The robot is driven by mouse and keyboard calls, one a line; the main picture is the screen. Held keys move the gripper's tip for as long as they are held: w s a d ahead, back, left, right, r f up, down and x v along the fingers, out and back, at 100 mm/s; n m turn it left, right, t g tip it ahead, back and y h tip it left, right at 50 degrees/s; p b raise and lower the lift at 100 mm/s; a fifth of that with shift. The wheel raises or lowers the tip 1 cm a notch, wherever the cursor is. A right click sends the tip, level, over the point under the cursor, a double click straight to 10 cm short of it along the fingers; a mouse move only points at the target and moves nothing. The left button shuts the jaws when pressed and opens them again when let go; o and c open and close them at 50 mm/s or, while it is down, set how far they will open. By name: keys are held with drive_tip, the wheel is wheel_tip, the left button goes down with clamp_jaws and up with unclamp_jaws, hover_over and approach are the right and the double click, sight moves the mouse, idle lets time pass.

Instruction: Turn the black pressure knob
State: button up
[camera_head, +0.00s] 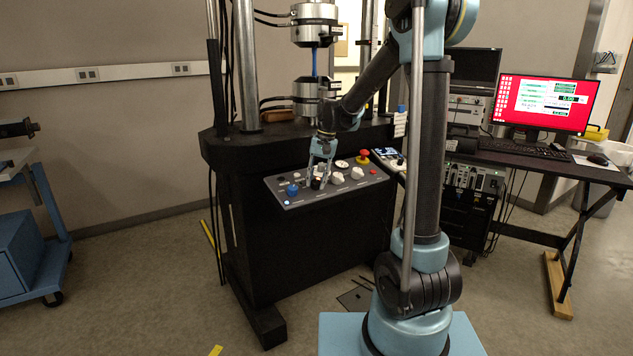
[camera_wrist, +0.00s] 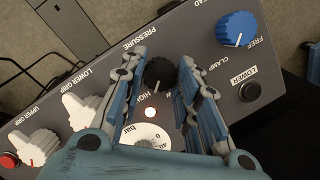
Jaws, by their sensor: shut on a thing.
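The black pressure knob (camera_wrist: 159,75) sits on the grey control panel (camera_head: 300,201), beside the word PRESSURE in the wrist view. My gripper (camera_wrist: 160,72) has one finger on each side of the knob and is shut on it. In the head view my gripper (camera_head: 318,180) points down onto the panel, and its fingers partly hide the black knob (camera_head: 316,184). A round pressure gauge marked bar (camera_wrist: 146,138) lies beside the knob, partly hidden by my gripper. A small lit lamp (camera_wrist: 151,113) shows between the knob and the gauge.
A blue knob (camera_wrist: 236,28) and a black LOWER button (camera_wrist: 249,91) are to the right in the wrist view. White grip knobs (camera_wrist: 84,108) and a red button (camera_wrist: 8,160) are to the left.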

idle(0.5)
drive_tip(key=o, duration=1.1)
drive_tip(key=shift+c, duration=0.2)
wheel_tip(320, 180, up, 12)
drive_tip(key=d, duration=0.2)
drive_tip(key=shift+w+d+f, duration=0.2)
drive_tip(key=shift+w, duration=0.1)
